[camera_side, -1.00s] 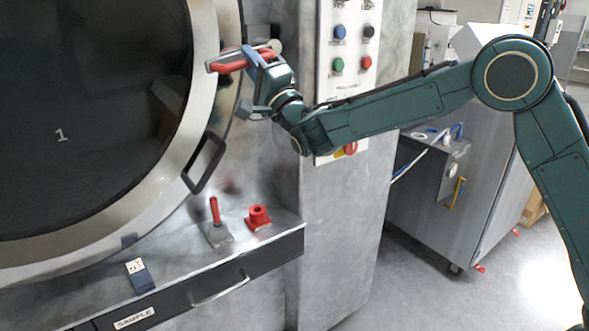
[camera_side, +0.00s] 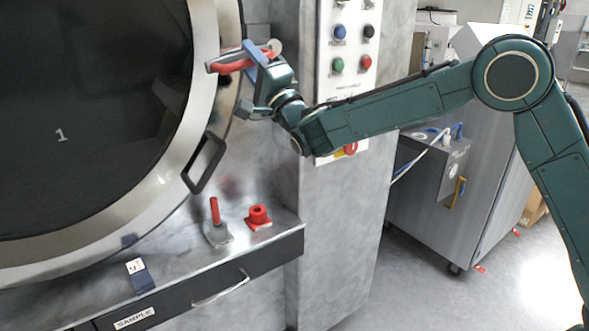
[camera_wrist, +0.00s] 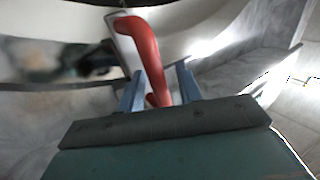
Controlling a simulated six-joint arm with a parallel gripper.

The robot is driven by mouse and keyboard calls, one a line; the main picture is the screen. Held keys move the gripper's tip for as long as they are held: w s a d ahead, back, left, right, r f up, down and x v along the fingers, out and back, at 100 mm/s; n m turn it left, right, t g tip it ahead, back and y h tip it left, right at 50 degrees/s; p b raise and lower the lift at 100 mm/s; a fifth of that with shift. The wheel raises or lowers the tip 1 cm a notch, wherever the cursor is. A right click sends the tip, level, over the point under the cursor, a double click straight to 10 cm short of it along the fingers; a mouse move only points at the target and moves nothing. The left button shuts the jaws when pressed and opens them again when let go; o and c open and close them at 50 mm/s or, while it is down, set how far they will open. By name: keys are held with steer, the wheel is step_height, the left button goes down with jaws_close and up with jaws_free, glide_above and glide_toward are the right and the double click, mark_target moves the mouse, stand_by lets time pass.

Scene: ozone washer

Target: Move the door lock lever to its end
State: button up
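The door lock lever (camera_side: 226,66) is a red handle beside the round door's rim in the side view. It points left and lies nearly level. In the wrist view the red lever (camera_wrist: 143,43) runs down from a pale mount to between my blue fingers. My gripper (camera_side: 250,54) is at the lever's right part, with a blue finger across it. In the wrist view my gripper (camera_wrist: 160,70) has its fingers apart on either side of the lever. A gap shows at the right finger; contact at the left finger is unclear.
The round door (camera_side: 165,180) has a black handle (camera_side: 204,163) below the lever. A button panel (camera_side: 350,60) stands close to the right of my gripper. A small red-handled lever (camera_side: 215,211) and a red knob (camera_side: 258,216) sit on the ledge below.

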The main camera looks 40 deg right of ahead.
steer(key=v, duration=0.7)
stand_by(0.7)
steer(key=shift+s, duration=0.15)
stand_by(0.4)
steer(key=s+d+r+m+g+h, duration=0.1)
steer(key=s+d+m+g+h, duration=0.1)
steer(key=d+h, duration=0.4)
steer(key=s+d+r+m+g+h, duration=0.1)
steer(key=d+r+m+g+h, duration=0.15)
steer(key=d, duration=0.65)
steer(key=s+d+f+n+g, duration=0.35)
steer(key=s+d+g, duration=0.25)
steer(key=s, duration=0.2)
steer(key=s+a+f+n+g+y, duration=0.1)
steer(key=s+f+n, duration=0.3)
steer(key=s, duration=0.5)
steer(key=s+a+f+n+g+y, duration=0.2)
steer(key=s+n, duration=0.4)
steer(key=s, duration=0.4)
steer(key=s+a+f+n+g+y, duration=0.1)
steer(key=s+f+n+g+y, duration=0.2)
steer(key=s, duration=0.7)
step_height(320, 180, down, 3)
steer(key=n+g, duration=0.2)
steer(key=shift+a+f+n, duration=0.2)
steer(key=shift+a+n, duration=0.1)
steer(key=shift+a, duration=0.05)
